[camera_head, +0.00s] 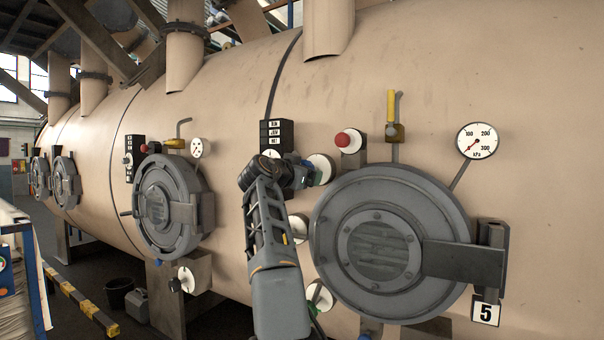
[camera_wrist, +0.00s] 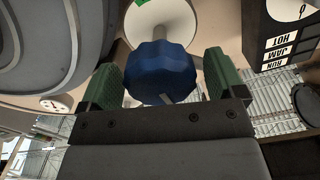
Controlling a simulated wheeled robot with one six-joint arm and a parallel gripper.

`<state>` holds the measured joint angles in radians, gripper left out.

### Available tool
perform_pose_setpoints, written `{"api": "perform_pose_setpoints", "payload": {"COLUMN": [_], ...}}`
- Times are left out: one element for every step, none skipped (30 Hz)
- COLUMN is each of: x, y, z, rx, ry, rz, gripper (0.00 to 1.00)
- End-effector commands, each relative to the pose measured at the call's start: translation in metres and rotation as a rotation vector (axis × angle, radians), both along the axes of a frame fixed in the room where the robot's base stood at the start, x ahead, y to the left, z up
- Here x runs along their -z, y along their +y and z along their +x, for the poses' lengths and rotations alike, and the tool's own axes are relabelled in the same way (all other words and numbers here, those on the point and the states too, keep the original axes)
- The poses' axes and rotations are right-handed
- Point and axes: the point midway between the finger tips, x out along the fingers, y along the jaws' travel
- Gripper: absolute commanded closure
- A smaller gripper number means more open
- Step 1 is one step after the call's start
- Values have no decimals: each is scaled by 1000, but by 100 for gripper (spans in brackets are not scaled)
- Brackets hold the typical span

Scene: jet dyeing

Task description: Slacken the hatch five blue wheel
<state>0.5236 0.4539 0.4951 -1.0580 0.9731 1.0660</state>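Hatch five (camera_head: 380,250) is the large round grey door at the right of the head view, with a "5" plate (camera_head: 486,312) below its bracket. In the wrist view a dark blue, lobed wheel (camera_wrist: 160,72) stands in front of a white round disc (camera_wrist: 165,18) with a green mark. My gripper (camera_wrist: 163,84) is open, with one green finger on each side of the blue wheel and narrow gaps showing. In the head view my gripper (camera_head: 305,175) is at the upper left of hatch five, by a white disc (camera_head: 321,166); it mostly hides the wheel.
A red knob (camera_head: 343,140), a yellow-handled valve (camera_head: 392,115) and a pressure gauge (camera_head: 477,141) sit above the hatch. The gauge needle points low left. A black label box (camera_head: 277,136) is close to my wrist. Another hatch (camera_head: 165,207) is to the left.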

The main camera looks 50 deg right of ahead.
Motion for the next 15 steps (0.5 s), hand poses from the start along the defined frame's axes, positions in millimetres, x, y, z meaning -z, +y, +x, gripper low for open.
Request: {"api": "perform_pose_setpoints", "payload": {"x": [0, 0, 0, 0, -1, -1, -1, 0, 0, 0, 1, 1, 2, 2, 3], "y": [0, 0, 0, 0, 0, 0, 0, 0, 2, 3, 5, 9, 13, 18, 25], "z": [0, 0, 0, 0, 0, 0, -1, -1, -1, -1, -2, -2, -3, -4, -6], "rx": [0, 0, 0, 0, 0, 0, 1, 1, 1, 0, 0, 0, 0, -2, -3], "ry": [0, 1, 1, 1, 1, 1, 1, 1, 1, 0, 0, 0, -1, -1, -1], "rz": [-1, -1, -1, -1, -1, -1, -2, -2, -2, -2, -2, -2, -2, -4, -3], "gripper": [7, 7, 7, 7, 7, 7, 7, 7, 7, 7, 7, 7, 7, 7, 7]}}
